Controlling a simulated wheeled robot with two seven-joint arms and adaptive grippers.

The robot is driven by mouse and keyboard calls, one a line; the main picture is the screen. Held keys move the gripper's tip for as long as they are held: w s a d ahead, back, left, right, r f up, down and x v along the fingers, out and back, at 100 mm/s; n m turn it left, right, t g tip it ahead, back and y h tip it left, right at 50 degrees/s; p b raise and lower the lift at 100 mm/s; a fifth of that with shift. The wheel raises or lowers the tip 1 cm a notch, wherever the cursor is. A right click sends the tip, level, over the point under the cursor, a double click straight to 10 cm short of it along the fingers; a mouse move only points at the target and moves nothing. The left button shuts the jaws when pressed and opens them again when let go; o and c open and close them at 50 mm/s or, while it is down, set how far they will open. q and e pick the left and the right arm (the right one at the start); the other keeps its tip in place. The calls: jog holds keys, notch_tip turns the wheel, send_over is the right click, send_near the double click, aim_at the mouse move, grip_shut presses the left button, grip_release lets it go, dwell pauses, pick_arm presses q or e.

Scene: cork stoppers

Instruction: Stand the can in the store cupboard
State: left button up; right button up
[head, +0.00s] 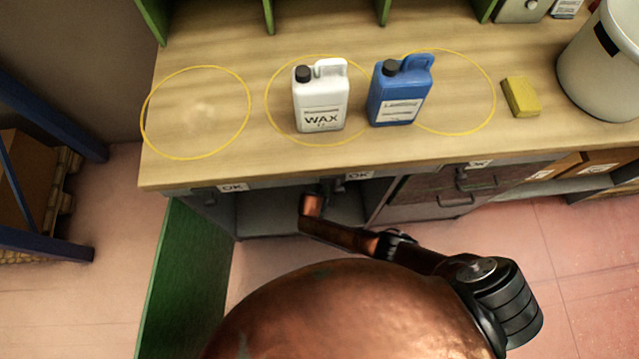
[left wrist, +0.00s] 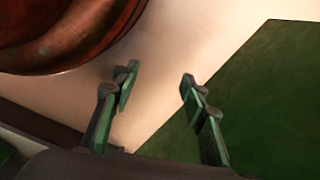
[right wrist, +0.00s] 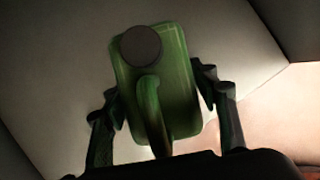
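A green can with a dark round cap and a handle shows in the right wrist view (right wrist: 180,75), seen from above. My right gripper (right wrist: 158,88) has a finger against each side of it and looks shut on it. Pale grey cupboard walls surround them. In the head view my right arm reaches under the worktop into the open store cupboard (head: 265,215); the worktop hides the can and most of that gripper. My left gripper (left wrist: 158,82) is open and empty near the green door; the head view does not show it.
The green door (head: 185,275) stands open at the cupboard's left. On the worktop (head: 230,172) are a white WAX can (head: 321,97), a blue can (head: 397,95), a yellow sponge (head: 521,97) and a grey bucket (head: 600,70). Drawers (head: 440,193) flank the cupboard's right.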

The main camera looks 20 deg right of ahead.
jog(key=shift+o, duration=1.2)
jog(key=shift+r, duration=0.15)
jog(key=p+v, duration=0.3)
jog(key=v, duration=0.2)
jog(key=shift+r+p, duration=0.1)
jog(key=shift+p, duration=0.2)
jog(key=p+v, duration=0.4)
jog(key=v, duration=0.2)
jog(key=shift+r, duration=0.15)
pick_arm(q)
jog(key=s+a+f, duration=0.3)
jog(key=s+f, duration=1)
jog(key=s, duration=0.1)
jog(key=shift+s+m, duration=0.3)
jog(key=shift+s, duration=0.05)
pick_arm(e)
jog(key=shift+s+a+r, duration=0.1)
jog(key=shift+r, duration=0.1)
